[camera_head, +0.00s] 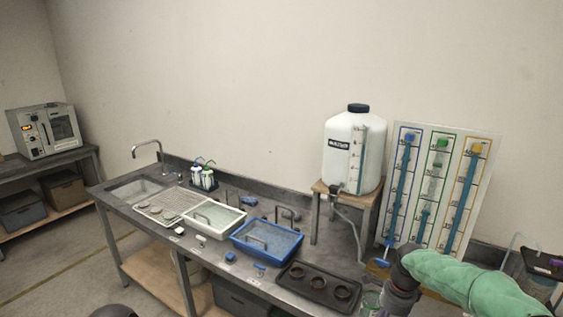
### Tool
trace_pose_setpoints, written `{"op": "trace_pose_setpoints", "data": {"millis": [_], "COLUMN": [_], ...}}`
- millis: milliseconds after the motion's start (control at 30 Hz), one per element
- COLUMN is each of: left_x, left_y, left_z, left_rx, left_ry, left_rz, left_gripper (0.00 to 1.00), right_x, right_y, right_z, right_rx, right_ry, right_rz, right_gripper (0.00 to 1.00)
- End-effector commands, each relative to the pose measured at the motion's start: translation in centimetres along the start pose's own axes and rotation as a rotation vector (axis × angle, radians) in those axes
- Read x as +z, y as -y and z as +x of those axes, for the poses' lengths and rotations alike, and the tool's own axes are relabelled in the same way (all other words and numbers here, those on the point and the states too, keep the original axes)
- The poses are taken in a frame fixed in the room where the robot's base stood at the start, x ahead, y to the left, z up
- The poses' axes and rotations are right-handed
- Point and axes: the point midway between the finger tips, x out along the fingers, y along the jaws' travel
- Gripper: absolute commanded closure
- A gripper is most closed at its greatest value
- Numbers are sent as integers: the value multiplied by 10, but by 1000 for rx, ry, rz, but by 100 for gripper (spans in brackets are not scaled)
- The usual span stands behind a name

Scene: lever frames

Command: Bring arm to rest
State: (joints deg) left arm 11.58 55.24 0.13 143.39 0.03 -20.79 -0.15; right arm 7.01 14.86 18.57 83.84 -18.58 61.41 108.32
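My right arm, in a green sleeve, comes in from the lower right. Its dark gripper end (393,293) is low in front of the panel, over the right end of the bench. The fingers are too dark and small to tell open from shut, or whether they hold anything. A white panel (469,140) with blue, green and yellow frames and blue level columns stands upright behind the arm. The arm hides part of its lower right. A small blue handle (383,263) shows at the panel's lower left, close to the gripper. My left gripper is not in view.
The grey bench (330,244) holds a white tray (214,216), a blue tray (266,242), a dark tray with rings (320,285) and a bottle rack (204,178). A large white tank (353,153) sits on a stand. A glass container (371,299) is near my gripper.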

Motion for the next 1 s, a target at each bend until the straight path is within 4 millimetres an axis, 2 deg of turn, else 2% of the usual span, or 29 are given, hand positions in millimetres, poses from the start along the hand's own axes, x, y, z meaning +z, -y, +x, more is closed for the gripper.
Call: {"op": "trace_pose_setpoints", "data": {"millis": [200,367,500,700,833,1000], "left_x": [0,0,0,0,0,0], "left_y": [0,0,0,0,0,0], "left_z": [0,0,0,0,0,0], "left_rx": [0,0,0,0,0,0], "left_ry": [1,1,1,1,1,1], "left_rz": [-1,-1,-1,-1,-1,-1], "left_gripper": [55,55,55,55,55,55], "right_x": [25,51,73,94,98,97], "right_y": [-15,-43,-84,-156,-208,-261], "right_z": [64,131,195,264,294,314], "right_rx": [15,14,-10,-70,-113,-157], "right_ry": [58,129,199,267,285,277], "right_rz": [-231,-482,-739,-1078,-1283,-1500], "right_gripper": [55,55,55,55,55,55]}}
